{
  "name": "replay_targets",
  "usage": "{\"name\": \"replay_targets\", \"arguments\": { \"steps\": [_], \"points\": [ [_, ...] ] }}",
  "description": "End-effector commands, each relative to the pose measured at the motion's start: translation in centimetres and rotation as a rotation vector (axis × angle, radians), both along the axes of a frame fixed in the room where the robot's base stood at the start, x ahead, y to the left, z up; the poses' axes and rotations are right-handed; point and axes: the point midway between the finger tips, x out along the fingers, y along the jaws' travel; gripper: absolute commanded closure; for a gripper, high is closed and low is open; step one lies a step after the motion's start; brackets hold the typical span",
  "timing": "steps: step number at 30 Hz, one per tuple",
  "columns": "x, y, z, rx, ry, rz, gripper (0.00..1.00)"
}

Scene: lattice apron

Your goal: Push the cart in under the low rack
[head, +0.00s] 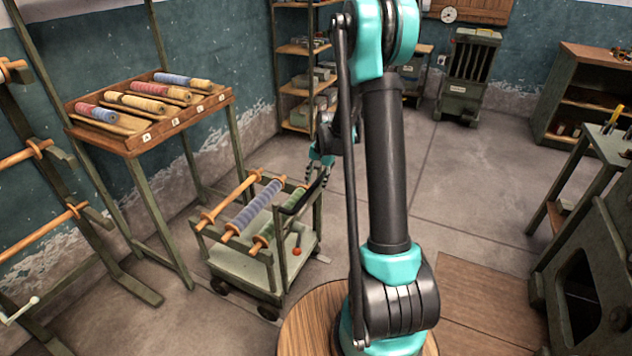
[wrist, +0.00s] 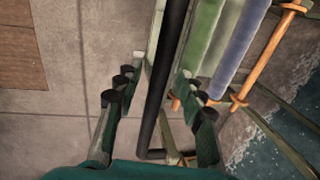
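The green-grey cart (head: 238,266) stands on the floor on dark casters, with cloth rolls on wooden rods across its top. Its black handle bar (head: 296,203) is on the side nearest my arm. In the wrist view the handle bar (wrist: 168,85) runs between the two fingers of my gripper (wrist: 160,78), with gaps visible beside it. My gripper (head: 320,172) is open at the handle and partly hidden by its own wrist in the head view. The low rack (head: 140,142), a wooden sloped top with several rolls on green legs, stands left of and behind the cart.
Open floor (head: 470,200) lies to the right. Wooden rods on an upright frame (head: 40,150) stand at the far left. Shelves (head: 300,88) stand at the back wall. A dark green machine (head: 590,275) and a bench are at right.

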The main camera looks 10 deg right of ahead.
Motion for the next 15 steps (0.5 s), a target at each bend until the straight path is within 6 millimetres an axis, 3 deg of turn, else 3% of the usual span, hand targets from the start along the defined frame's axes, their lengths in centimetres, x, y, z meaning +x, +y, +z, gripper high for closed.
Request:
{"name": "replay_targets", "arguments": {
  "steps": [6,15],
  "points": [
    [-0.01,0.01,-0.02,0.000,0.000,0.000,0.61],
    [0.00,0.01,0.00,0.000,0.000,0.000,0.97]
  ]
}}
